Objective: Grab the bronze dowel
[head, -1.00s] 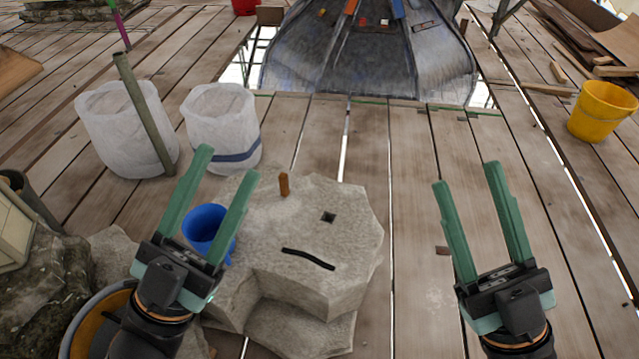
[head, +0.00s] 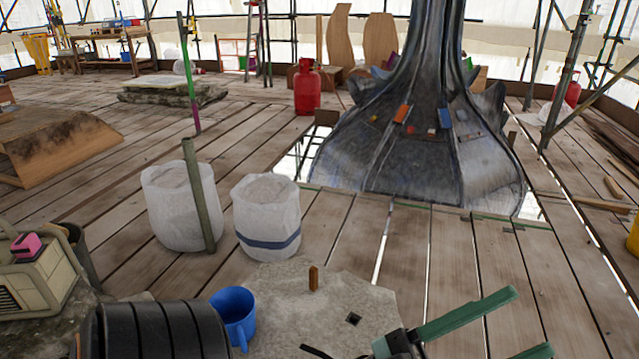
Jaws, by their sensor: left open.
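The bronze dowel (head: 313,278) is a short orange-brown peg. It stands upright on top of the pale stone block (head: 285,290) at the lower middle of the head view. My left gripper (head: 533,321) is at the bottom right, right of the stone. Its green fingers are open, point right, and have nothing visible between them. It is well apart from the dowel. Part of the lower finger is cut off by the frame. My right gripper is out of view.
A blue mug (head: 234,312) stands on the stone's left side. Two white sacks (head: 268,220) and a leaning pole (head: 198,195) stand behind. A radio (head: 30,280) is at the left. The grey spire (head: 400,150) rises beyond. Bare planks lie right of the stone.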

